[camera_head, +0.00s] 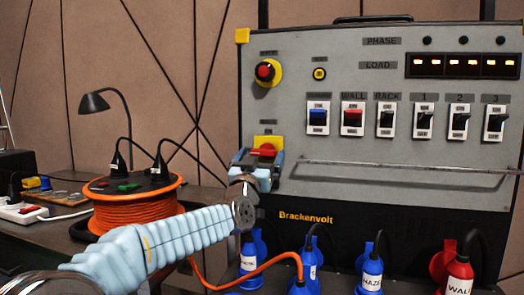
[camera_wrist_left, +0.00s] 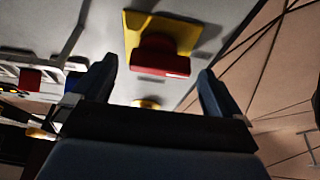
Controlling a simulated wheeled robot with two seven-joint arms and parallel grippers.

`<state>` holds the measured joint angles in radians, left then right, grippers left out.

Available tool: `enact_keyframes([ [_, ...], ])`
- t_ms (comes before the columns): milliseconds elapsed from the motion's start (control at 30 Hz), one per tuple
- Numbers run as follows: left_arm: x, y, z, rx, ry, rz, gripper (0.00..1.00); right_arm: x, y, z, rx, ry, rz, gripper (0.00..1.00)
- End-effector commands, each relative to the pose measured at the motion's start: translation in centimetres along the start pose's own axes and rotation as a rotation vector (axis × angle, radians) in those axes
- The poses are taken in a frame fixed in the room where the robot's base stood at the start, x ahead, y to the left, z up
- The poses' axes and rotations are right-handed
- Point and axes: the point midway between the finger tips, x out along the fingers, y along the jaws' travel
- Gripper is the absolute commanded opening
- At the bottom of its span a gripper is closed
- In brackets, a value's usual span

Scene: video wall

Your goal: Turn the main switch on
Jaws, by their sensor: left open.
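The main switch, a red rotary handle (camera_head: 264,149) on a yellow plate (camera_head: 268,139), is at the left of the grey power panel. Its handle looks roughly horizontal. My left gripper (camera_head: 260,160) is at the switch, with its fingers spread on either side of the handle. In the left wrist view, the red handle (camera_wrist_left: 160,57) is ahead, between and beyond the two dark open fingers (camera_wrist_left: 158,82). I see no contact with it. My right gripper is not in view.
A red emergency button (camera_head: 265,71) is above the switch. Several rocker breakers (camera_head: 385,119) and a metal rail (camera_head: 400,168) are to the right. Plugs (camera_head: 372,272) fill the lower panel. An orange cable reel (camera_head: 135,213) stands at left.

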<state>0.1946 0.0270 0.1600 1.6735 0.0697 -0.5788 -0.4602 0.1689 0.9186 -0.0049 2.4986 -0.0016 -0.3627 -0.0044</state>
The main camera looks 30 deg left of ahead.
Motion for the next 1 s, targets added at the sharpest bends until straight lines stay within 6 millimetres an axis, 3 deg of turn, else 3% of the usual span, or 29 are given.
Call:
enact_keyframes([
  [133,1.27,-0.02,-0.04,0.000,0.000,-0.001,1.00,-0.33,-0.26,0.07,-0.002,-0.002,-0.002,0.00],
  [433,1.48,-0.01,0.03,0.000,0.000,0.000,1.00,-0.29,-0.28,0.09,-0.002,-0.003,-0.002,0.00],
  [800,1.46,0.00,0.02,0.000,0.000,0.000,0.45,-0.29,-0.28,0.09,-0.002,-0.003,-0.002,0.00],
  [1000,1.43,0.00,0.07,0.010,0.000,0.004,0.44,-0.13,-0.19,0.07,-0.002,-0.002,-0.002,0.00],
])
